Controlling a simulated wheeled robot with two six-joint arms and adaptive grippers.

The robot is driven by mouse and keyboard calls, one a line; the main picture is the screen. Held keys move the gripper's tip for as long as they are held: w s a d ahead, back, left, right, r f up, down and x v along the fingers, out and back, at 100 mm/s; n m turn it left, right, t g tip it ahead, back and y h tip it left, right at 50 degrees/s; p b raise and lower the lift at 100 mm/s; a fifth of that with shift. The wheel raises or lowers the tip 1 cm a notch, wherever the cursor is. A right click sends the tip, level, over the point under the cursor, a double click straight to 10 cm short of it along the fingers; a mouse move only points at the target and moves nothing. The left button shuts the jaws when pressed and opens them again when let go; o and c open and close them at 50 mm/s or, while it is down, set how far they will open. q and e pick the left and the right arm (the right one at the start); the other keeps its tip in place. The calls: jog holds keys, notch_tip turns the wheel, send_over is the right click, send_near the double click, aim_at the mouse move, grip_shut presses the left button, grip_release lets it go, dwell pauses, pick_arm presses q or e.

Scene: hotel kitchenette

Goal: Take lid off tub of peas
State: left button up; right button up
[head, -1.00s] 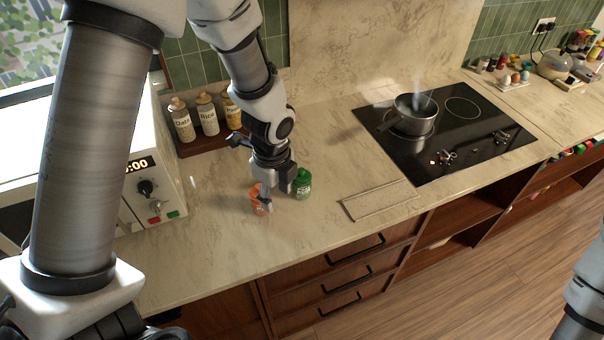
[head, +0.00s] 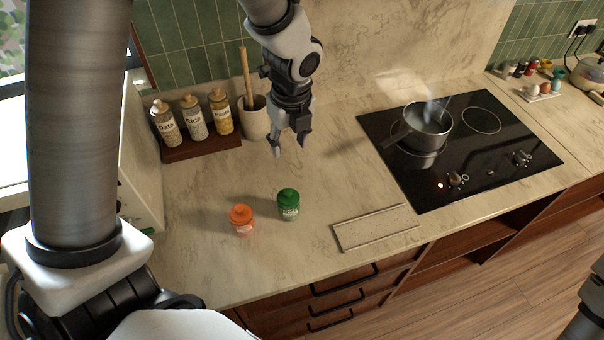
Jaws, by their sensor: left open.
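A small tub with a green lid (head: 288,198) stands upright on the counter, its lid on; its label is too small to read surely, but its green colour fits peas. Just left of it stands a similar tub with an orange lid (head: 241,216), also closed. My left gripper (head: 290,148) is open and empty, pointing down above the counter behind the two tubs, apart from both. Of my right arm only a part shows at the lower right edge; its gripper is out of the picture.
A wooden rack (head: 203,149) with labelled jars and a utensil crock (head: 254,120) stand at the back wall. A steaming pot (head: 428,122) sits on the black hob (head: 480,160). A flat board (head: 375,228) lies right of the tubs. The counter around the tubs is clear.

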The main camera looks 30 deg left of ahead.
pick_arm(q)
jog(key=b, duration=0.7)
send_near(288, 191)
jog(key=f, duration=0.3)
jog(key=f+b, duration=0.1)
jog(key=f, duration=0.2)
jog(key=a+f, duration=0.1)
jog(key=f, duration=0.2)
jog(key=shift+w+f+b, duration=0.2)
jog(key=shift+w+b, duration=0.1)
jog(key=shift+b, duration=0.1)
jog(key=shift+w+f, duration=0.1)
jog(key=c, duration=0.9)
